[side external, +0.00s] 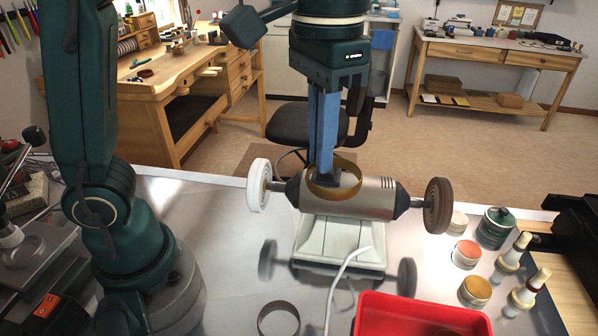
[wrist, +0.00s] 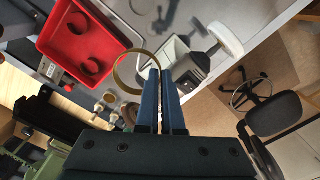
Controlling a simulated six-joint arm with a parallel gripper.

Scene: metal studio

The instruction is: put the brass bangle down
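The brass bangle (side external: 332,193) is a wide, shiny gold ring. My gripper (side external: 325,178) is shut on its wall, with the two blue fingers close together. In the side view the bangle hangs in front of the grey polishing machine's barrel; whether it touches cannot be told. The wrist view shows the bangle (wrist: 116,72) reaching out to the left of my fingertips (wrist: 158,72).
The polishing machine (side external: 375,198) has a white wheel (side external: 258,185) and a brown wheel (side external: 438,205). A red tray (side external: 420,318) with round items stands at front right. A dark ring (side external: 278,303) lies on the bench. Tins (side external: 466,254) and brushes (side external: 528,290) stand right.

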